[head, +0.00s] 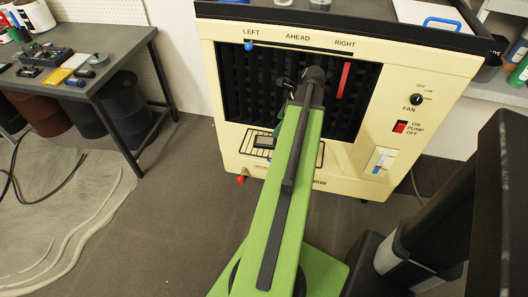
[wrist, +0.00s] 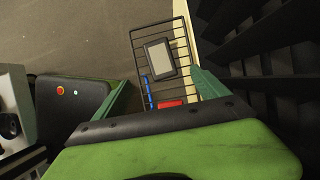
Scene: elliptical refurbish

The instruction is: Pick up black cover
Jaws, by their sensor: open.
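A small black-framed piece with a grey face (wrist: 160,59) lies in a black wire rack (wrist: 141,38) in the wrist view. It also shows in the head view (head: 264,141), low on the front of the cream machine (head: 400,75). It may be the black cover, but I cannot tell for sure. My gripper (wrist: 163,80) is open, with its green fingers apart on either side of the lower rack in the wrist view. Nothing shows between the fingers as held. In the head view my gripper is mostly hidden by my green arm.
A blue piece (wrist: 148,92) and a red piece (wrist: 170,104) are in the rack's lower part. Black slats (head: 240,95) fill the machine's front opening. A grey workbench (head: 100,52) with tools stands left, with open floor (head: 165,200) between.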

